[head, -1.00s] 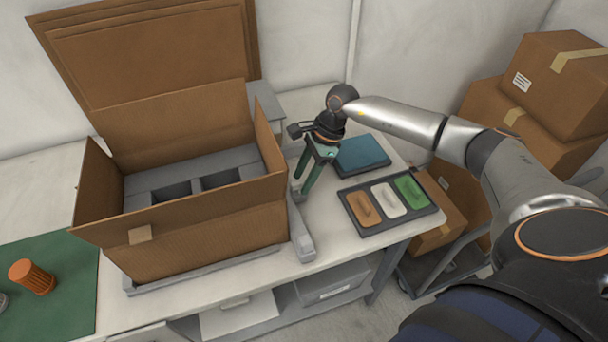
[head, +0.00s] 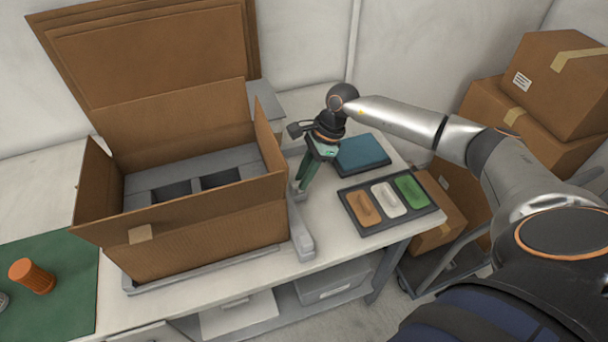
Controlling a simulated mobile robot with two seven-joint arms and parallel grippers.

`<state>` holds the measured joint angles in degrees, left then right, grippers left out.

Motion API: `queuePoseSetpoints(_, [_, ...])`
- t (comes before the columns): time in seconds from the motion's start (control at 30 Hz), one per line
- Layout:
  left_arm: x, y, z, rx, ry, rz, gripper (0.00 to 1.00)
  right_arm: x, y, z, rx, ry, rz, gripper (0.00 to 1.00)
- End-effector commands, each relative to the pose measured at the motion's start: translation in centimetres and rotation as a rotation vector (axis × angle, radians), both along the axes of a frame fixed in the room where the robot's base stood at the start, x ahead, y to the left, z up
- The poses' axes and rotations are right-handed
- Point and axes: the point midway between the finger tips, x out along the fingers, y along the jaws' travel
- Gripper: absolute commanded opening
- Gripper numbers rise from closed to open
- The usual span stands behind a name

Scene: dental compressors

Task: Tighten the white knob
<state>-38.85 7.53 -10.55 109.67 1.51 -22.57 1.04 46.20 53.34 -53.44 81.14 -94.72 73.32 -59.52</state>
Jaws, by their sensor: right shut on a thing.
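My right gripper (head: 303,186) points down beside the right side of the open cardboard box. Its green fingers are close together at the grey block of the frame (head: 301,226) that runs along the box. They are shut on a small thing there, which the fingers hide. I cannot make out the white knob itself. My left gripper is not in view.
The open cardboard box (head: 196,232) with grey inserts fills the left middle. A dark tray (head: 378,222) with brown, white and green pieces and a blue-teal flat item (head: 362,155) lie right of my gripper. An orange ribbed cap (head: 38,278) lies on a green mat (head: 72,300).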

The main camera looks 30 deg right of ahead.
Motion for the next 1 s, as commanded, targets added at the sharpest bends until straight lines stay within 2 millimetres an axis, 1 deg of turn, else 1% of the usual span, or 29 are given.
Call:
queuePoseSetpoints(0.17, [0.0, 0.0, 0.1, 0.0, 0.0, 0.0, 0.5, -0.1, 0.0, 0.1, -0.001, 0.0, -0.018, 0.0])
queuePoseSetpoints(0.37, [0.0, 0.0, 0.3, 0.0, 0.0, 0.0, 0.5, -0.2, 0.0, 0.1, -0.001, 0.0, -0.1, 0.0])
queuePoseSetpoints(0.57, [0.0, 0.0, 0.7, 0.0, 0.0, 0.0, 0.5, -0.3, 0.1, 0.2, -0.001, -0.001, -0.251, 0.0])
queuePoseSetpoints(1.0, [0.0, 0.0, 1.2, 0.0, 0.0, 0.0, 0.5, -0.6, 0.5, 0.1, 0.0, -0.002, -0.664, 0.0])
